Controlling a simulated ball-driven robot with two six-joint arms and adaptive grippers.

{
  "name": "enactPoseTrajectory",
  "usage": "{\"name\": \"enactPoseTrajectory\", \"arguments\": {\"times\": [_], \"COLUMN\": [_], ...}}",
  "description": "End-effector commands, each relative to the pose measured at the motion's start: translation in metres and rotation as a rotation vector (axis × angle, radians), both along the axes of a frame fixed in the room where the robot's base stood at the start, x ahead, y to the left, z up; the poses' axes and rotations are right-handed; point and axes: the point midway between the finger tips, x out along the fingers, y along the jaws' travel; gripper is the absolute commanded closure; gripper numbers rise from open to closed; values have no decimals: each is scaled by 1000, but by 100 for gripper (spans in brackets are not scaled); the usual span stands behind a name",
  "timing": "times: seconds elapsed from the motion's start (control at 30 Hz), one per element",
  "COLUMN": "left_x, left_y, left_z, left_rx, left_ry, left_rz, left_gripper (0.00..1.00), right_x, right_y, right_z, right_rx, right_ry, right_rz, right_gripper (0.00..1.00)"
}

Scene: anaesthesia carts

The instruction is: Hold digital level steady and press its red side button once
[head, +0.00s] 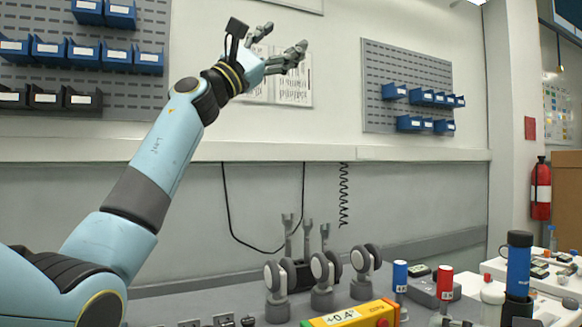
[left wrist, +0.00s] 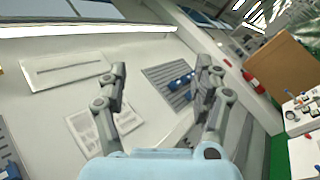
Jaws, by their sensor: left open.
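The yellow digital level (head: 368,316) lies on the grey bench at the bottom edge of the head view, partly cut off. Its display reads about +0.4°. A red part shows at its right end and a green one at its left; I cannot tell which is the button. My left gripper (head: 286,40) is raised high in front of the wall, far above the level, with its fingers apart and empty. The left wrist view shows its two open fingers (left wrist: 161,75) against the wall, and no level. My right gripper is not in view.
Grey roller stands (head: 322,280) stand behind the level. Blue-topped (head: 400,275) and red-topped (head: 445,283) cylinders and a dark blue bottle (head: 518,265) stand to its right. Blue bins (head: 425,97) hang on the wall; a fire extinguisher (head: 541,190) hangs at the right.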

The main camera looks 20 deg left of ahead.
Motion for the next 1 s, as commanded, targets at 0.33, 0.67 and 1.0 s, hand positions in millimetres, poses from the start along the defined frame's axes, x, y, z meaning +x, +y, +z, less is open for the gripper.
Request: {"name": "enactPoseTrajectory", "arguments": {"times": [0.33, 0.67, 1.0], "left_x": [2, -52, -81], "left_y": [-39, -48, -49], "left_z": [-230, -416, -478], "left_rx": [54, 2, -43], "left_ry": [622, 1217, 1443], "left_rz": [-240, -305, -292], "left_gripper": [33, 33, 33], "right_x": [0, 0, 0], "right_y": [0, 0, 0], "right_z": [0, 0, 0], "right_rx": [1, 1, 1], "right_ry": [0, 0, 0], "right_rz": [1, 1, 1], "right_gripper": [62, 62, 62]}}
